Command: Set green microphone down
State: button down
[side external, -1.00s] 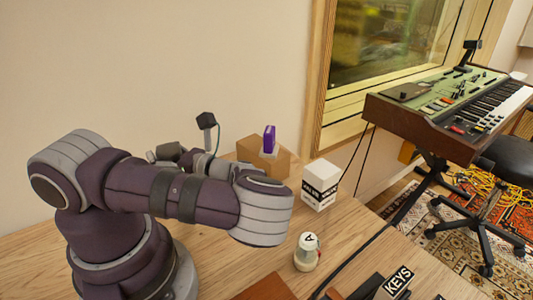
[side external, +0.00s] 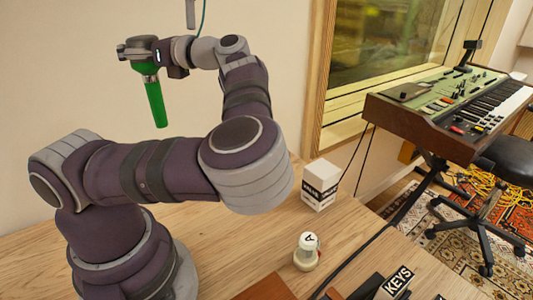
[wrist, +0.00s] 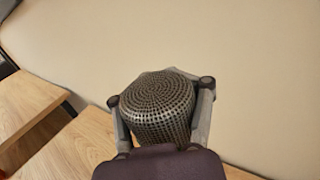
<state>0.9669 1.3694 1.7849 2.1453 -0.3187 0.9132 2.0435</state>
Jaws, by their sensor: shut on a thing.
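The green microphone (side external: 155,103) hangs in the air in the side view, handle pointing down and slightly tilted. My gripper (side external: 141,56) is shut around its upper part, high above the table at the upper left. In the wrist view the microphone's grey mesh head (wrist: 160,100) sits between the two fingers of my gripper (wrist: 163,92). Its handle is hidden there. The microphone touches nothing below it.
The wooden table (side external: 250,255) carries a white box with a dark label (side external: 321,186) and a white object marked "A" (side external: 307,250). A "KEYS" block (side external: 397,281) lies at the front right. A keyboard (side external: 450,110) stands beyond the table.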

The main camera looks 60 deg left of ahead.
notch_tip(320, 180, up, 9)
jog(key=w+d+f+m+t, duration=0.1)
jog(key=w+f+m+t, duration=0.25)
jog(key=w+t, duration=0.3)
jog(key=w+f+m+t+y, duration=0.1)
jog(key=w+f+m+t, duration=0.1)
jog(key=w+m+t, duration=0.45)
jog(key=w+d+f+m+t, duration=0.1)
jog(key=w+f+m+t, duration=0.1)
jog(key=w+t, duration=0.5)
jog(key=w+d+m+t+h, duration=0.5)
jog(key=w+d+m+h, duration=0.1)
jog(key=w+d, duration=0.35)
jog(key=d+r+m+t+h, duration=0.1)
jog(key=d+r+m+h, duration=0.15)
jog(key=d, duration=0.25)
jog(key=w+d+r+m+t+h, duration=0.1)
jog(key=d+r+m+h, duration=0.1)
jog(key=d+h, duration=0.25)
jog(key=d+r+m+t+h, duration=0.1)
jog(key=d+r+m+h, duration=0.15)
jog(key=d, duration=0.35)
notch_tip(320, 180, down, 28)
jog(key=shift+n, duration=0.4)
jog(key=shift+w+y, duration=0.1)
jog(key=shift+y, duration=0.15)
jog(key=shift+c, duration=1.9)
grip_release()
